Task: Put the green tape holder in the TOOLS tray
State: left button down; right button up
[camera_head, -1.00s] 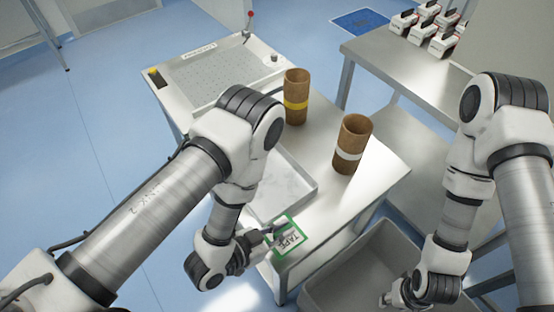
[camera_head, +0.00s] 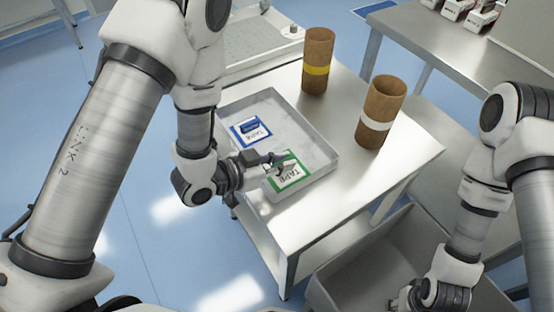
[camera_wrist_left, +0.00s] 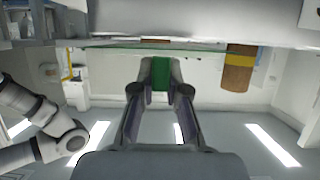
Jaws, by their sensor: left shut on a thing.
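The green tape holder (camera_head: 287,175), a white card with a green frame marked TAPE, is in the grip of my left gripper (camera_head: 274,162). It overlaps the near right corner of a shallow grey tray (camera_head: 322,158); its height above the tray floor is hard to tell. In the left wrist view the two fingers close on a green part of the holder (camera_wrist_left: 161,74). A blue-framed tape holder (camera_head: 250,132) lies in the tray's left part. No TOOLS label is readable on the tray. My right gripper (camera_head: 398,301) is low at the bottom edge, its fingers unclear.
A brown tube with a yellow band (camera_head: 317,62) and one with a white band (camera_head: 380,112) stand behind and right of the tray on the steel table (camera_head: 408,158). A grey bin (camera_head: 375,262) is below on the right. A side table (camera_head: 430,40) holds several boxes.

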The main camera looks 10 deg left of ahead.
pick_arm(q)
jog(key=w, duration=0.1)
jog(key=w+a, duration=0.2)
jog(key=w, duration=0.1)
jog(key=shift+p, duration=0.35)
jog(key=shift+w+a, duration=0.25)
jog(key=shift+w, duration=0.2)
notch_tip(320, 180, down, 3)
jog(key=shift+s+d+f+p, duration=0.1)
jog(key=shift+s+f+p, duration=0.1)
jog(key=shift+p, duration=0.15)
jog(key=shift+w+f, duration=0.15)
jog(key=shift+f, duration=0.35)
jog(key=shift+f+b, duration=0.4)
jog(key=shift+b, duration=0.1)
jog(key=c, duration=1.2)
grip_release()
jog(key=shift+r, duration=0.1)
